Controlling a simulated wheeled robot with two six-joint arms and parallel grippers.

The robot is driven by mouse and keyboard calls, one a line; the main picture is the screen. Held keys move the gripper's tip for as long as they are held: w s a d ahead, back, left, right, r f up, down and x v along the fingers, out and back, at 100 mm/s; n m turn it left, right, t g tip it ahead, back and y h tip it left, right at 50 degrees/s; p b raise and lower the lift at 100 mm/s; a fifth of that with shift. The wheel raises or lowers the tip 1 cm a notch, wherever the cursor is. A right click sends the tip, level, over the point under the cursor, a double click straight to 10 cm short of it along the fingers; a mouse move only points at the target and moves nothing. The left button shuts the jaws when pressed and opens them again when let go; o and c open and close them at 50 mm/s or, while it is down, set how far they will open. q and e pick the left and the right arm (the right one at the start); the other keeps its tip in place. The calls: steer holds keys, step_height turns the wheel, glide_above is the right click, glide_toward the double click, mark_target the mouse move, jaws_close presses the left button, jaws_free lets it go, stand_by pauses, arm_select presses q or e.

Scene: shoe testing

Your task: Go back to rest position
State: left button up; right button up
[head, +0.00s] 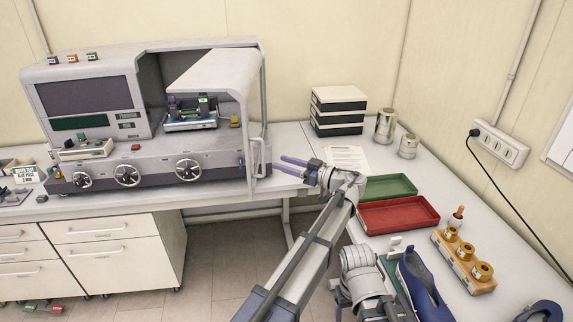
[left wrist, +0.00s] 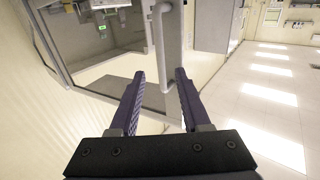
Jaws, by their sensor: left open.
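My left gripper (head: 279,163) is open and empty, with purple fingers pointing left at the right side of the grey testing machine (head: 160,165). In the left wrist view the two fingers of the left gripper (left wrist: 160,72) stand apart. The machine's pale bar handle (left wrist: 162,50) shows beyond and between them; it also shows in the head view (head: 256,157). I see no grip on it, and cannot tell the exact distance. Grey wrist parts of my right arm are low in the head view; whether its fingers are open cannot be told.
A green tray (head: 388,187) and a red tray (head: 397,214) lie on the right bench, near a wooden holder with jars (head: 464,262) and a blue shoe (head: 424,285). Stacked boxes (head: 338,110) and metal canisters (head: 385,125) stand behind. Floor shows between the benches.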

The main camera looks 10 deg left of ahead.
arm_select(q)
steer(key=s+a+f+m+g+h, duration=0.25)
steer(key=s+f+m+h, duration=0.2)
steer(key=s+f, duration=0.4)
steer(key=s+a+f+m+g+h, duration=0.1)
steer(key=s+a+f+m+h, duration=0.25)
steer(key=s+f+h, duration=0.4)
steer(key=s+d+f+m+g+h+b, duration=0.1)
steer(key=s+d+f+m+h+b, duration=0.1)
steer(key=s+d+f+m, duration=0.3)
steer(key=s+d+f+m+h+b, duration=0.2)
steer(key=s+d+f+m, duration=0.3)
steer(key=s+d, duration=0.6)
steer(key=d+f+b, duration=0.1)
steer(key=d, duration=0.2)
steer(key=shift+f+m+g+b, duration=0.25)
steer(key=shift+m+g+b, duration=0.05)
steer(key=shift+g, duration=0.05)
steer(key=shift+a, duration=0.1)
